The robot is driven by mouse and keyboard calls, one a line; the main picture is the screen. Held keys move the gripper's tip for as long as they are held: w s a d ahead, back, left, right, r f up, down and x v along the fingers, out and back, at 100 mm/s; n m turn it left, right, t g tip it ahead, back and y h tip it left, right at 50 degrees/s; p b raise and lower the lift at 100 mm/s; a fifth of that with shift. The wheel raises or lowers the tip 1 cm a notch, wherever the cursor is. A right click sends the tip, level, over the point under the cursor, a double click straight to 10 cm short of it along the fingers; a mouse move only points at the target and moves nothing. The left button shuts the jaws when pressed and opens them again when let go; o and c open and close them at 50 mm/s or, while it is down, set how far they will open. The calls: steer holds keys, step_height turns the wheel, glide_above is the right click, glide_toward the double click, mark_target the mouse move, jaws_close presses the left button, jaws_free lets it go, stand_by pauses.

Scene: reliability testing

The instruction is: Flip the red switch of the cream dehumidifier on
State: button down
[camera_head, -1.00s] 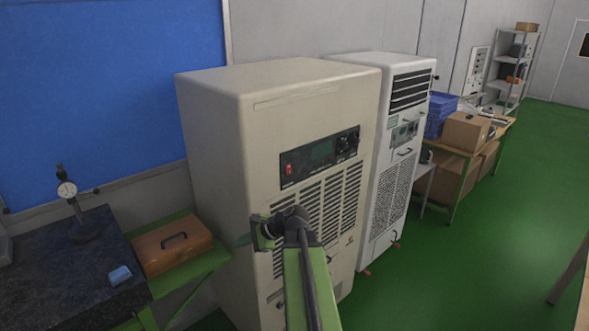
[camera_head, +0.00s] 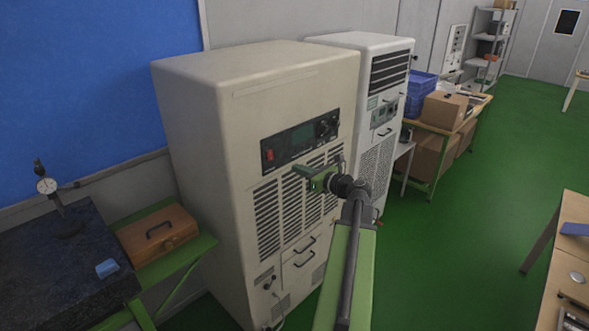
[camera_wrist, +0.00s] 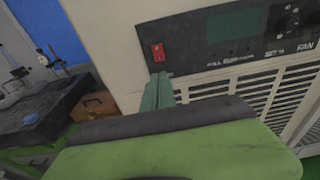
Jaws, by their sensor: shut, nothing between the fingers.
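The cream dehumidifier (camera_head: 215,110) stands upright left of centre in the head view. Its dark control panel (camera_head: 300,140) carries a display, a knob and, at the left end, the red switch (camera_head: 270,155). The red switch also shows in the wrist view (camera_wrist: 158,52), unobstructed. My gripper (camera_head: 302,171) is shut and empty in front of the upper vent slats, below the panel and to the right of the switch in the head view. In the wrist view my fingertips (camera_wrist: 160,76) appear just below the switch. I see no contact with it; the remaining gap is hard to judge.
A white unit (camera_head: 378,95) stands close on the right. On the left are a dark stone slab (camera_head: 85,265) with a dial gauge and a green bench with an orange-brown case (camera_head: 157,237). A wooden table (camera_head: 565,260) is at lower right. Green floor (camera_head: 440,240) is clear between.

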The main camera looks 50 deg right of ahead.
mark_target(271, 159)
steer(key=w, duration=0.3)
steer(key=w+f, duration=0.1)
steer(key=w, duration=0.3)
steer(key=w+b, duration=0.1)
steer(key=w, duration=0.3)
steer(key=shift+w+d+f, duration=0.2)
steer(key=shift+d+f, duration=0.05)
steer(key=shift+d, duration=0.1)
